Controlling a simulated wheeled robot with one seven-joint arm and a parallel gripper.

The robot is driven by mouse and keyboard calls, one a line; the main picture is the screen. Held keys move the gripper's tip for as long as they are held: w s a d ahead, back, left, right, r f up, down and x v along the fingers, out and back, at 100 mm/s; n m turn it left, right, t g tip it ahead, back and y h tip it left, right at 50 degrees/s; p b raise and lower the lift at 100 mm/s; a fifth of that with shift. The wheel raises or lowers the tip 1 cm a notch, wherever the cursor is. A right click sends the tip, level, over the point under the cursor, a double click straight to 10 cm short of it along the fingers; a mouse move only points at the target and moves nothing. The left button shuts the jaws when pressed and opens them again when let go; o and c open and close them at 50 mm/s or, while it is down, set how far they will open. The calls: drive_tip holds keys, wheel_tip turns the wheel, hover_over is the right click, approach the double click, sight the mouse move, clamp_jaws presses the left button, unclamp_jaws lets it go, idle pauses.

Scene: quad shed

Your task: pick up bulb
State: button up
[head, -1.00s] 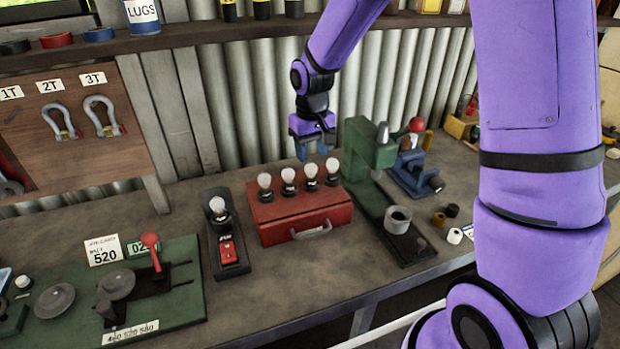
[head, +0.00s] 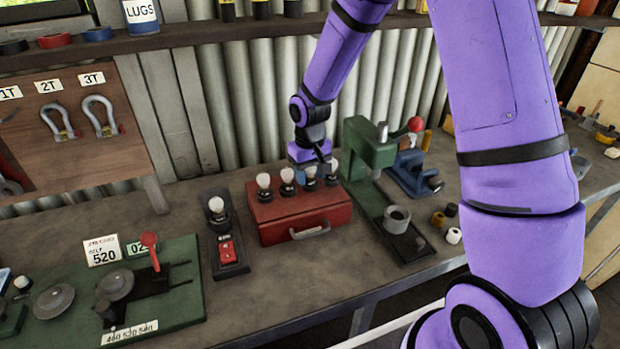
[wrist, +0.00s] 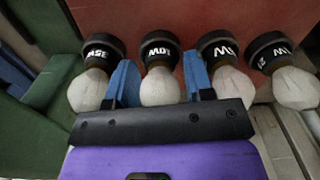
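Several white bulbs with black bases stand upright in a row on a red case (head: 275,222). In the wrist view they appear upside down. One bulb, its base marked 10W (wrist: 160,86), is between the two blue fingers of my gripper (wrist: 161,82). The fingers are apart, one on each side of it, and do not look closed on it. In the head view my gripper (head: 310,168) is over the third bulb from the left and partly hides it. The leftmost bulb (head: 263,181) is clear of it. Another bulb (head: 217,205) stands in a black holder.
A green press (head: 368,150) stands close on the right of the case. The black holder with a red switch (head: 227,249) is to the left. A green board (head: 185,290) with a red-knobbed lever lies further left. The bench front before the case is clear.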

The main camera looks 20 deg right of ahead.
drive_tip(key=c, duration=0.6)
drive_tip(key=shift+r, duration=0.1)
